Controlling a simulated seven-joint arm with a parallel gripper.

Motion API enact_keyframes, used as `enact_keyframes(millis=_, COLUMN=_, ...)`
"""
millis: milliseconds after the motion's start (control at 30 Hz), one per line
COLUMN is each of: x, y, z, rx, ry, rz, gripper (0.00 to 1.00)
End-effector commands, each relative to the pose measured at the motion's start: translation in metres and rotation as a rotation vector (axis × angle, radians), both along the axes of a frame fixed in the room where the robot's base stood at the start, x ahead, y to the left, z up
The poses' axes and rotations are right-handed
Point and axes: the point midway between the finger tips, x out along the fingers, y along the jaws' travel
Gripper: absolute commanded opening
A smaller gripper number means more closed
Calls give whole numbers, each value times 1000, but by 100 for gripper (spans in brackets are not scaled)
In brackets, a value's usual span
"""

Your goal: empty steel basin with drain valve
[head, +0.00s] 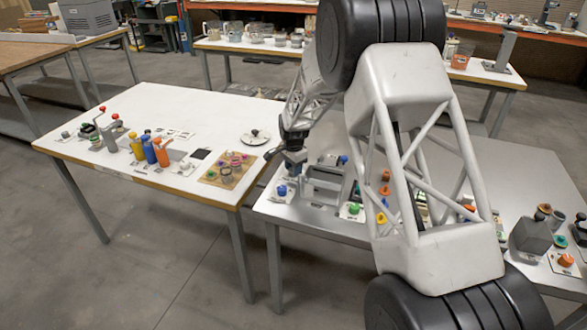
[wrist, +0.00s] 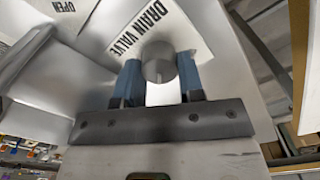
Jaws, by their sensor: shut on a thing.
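A grey steel basin (head: 325,184) stands at the left end of the metal table, partly hidden by my arm. In the wrist view a label (wrist: 140,28) reads "DRAIN VALVE", and a second label (wrist: 62,6) at the upper left reads "OPEN". A round grey metal valve knob (wrist: 158,62) sits below the first label. My gripper (wrist: 160,82) has its two blue fingers on either side of this knob and is shut on it. In the head view my gripper (head: 290,157) is beside the basin's left side, and the knob is too small to make out. The basin's contents are not visible.
A blue-topped item (head: 282,190) and a green-topped one (head: 353,209) stand close to the basin. The white table (head: 120,115) at left holds bottles and a wooden board (head: 212,180) of small pots. My arm hides much of the metal table's middle.

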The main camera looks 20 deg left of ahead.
Motion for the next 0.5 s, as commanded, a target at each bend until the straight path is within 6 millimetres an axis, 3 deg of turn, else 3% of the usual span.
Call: enact_keyframes(millis=500, x=0, y=0, z=1, rx=0, ry=-1, rz=173, gripper=12)
